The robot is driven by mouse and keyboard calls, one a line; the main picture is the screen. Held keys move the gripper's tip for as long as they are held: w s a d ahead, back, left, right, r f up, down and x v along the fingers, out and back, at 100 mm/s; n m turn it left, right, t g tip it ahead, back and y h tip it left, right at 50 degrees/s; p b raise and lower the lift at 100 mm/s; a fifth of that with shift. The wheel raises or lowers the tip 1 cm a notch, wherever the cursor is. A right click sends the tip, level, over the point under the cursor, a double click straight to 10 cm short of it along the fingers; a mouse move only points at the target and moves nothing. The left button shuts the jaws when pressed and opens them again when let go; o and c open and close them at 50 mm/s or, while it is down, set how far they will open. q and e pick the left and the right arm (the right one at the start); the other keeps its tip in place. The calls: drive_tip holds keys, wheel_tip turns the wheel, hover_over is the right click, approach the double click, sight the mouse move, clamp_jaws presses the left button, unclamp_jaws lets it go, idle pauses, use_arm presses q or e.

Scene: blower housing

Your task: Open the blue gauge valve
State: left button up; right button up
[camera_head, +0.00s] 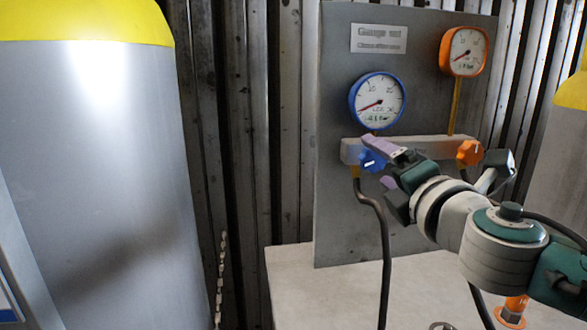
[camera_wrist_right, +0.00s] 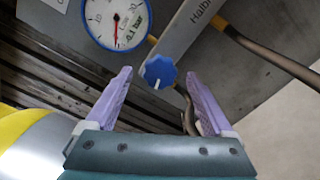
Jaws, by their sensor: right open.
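The blue gauge valve (camera_head: 372,161) is a small blue knob on the light manifold bar (camera_head: 428,148), below the round blue-rimmed gauge (camera_head: 377,100). In the right wrist view the valve knob (camera_wrist_right: 159,72) shows a white mark and sits ahead of and between the open fingers. My right gripper (camera_head: 376,163) is open with purple fingers around the knob's place in the head view; its fingers also show in the right wrist view (camera_wrist_right: 160,95). I cannot tell whether they touch the knob. The blue-rimmed gauge (camera_wrist_right: 117,20) has a red needle. My left gripper is not in view.
An orange valve knob (camera_head: 469,153) sits to the right on the same bar, under an orange gauge (camera_head: 464,52). Hoses hang below the bar. A large grey cylinder with a yellow top (camera_head: 85,22) stands at left. A pale bench top (camera_head: 295,290) lies below the panel.

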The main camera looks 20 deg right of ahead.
drive_tip(key=v, duration=0.9)
drive_tip(key=shift+w, duration=0.1)
